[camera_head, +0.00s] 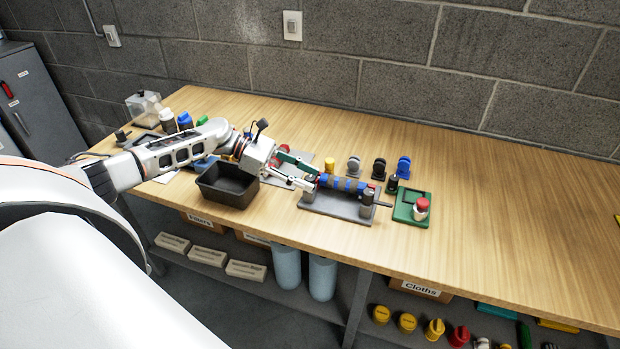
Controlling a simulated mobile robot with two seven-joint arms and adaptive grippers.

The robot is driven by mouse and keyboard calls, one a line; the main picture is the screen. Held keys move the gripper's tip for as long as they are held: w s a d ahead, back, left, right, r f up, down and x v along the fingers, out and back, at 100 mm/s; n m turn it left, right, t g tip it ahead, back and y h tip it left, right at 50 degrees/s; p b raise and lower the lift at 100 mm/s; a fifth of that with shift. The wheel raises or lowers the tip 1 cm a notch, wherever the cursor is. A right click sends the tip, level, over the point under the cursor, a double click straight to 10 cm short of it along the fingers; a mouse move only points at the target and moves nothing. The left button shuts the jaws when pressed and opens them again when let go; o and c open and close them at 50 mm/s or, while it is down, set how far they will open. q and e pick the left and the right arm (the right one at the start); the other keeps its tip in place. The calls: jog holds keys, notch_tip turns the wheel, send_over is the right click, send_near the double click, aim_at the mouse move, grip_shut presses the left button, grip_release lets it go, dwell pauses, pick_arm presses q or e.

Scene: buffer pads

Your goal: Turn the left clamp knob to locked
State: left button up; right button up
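A grey fixture plate (335,209) on the bench carries a blue roller (345,185) with darker bands. The left clamp knob (309,195) is at the roller's left end, small and partly hidden by my gripper. The right clamp knob (367,197) stands at the other end. My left gripper (316,180) reaches in from the left, its fingertips at the left knob, one on the far side and one on the near side. The fingers are apart, but whether they press on the knob is too small to tell. My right gripper is not in view.
A black bin (228,187) stands left of the fixture, under my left arm. A green base with a red button (422,205) is to the right. Several wheel-like parts (379,168) stand behind.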

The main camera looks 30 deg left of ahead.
pick_arm(q)
jog(key=v, duration=1)
jog(key=shift+a+r, duration=0.15)
jog(key=shift+a, duration=0.05)
jog(key=shift+s, duration=0.1)
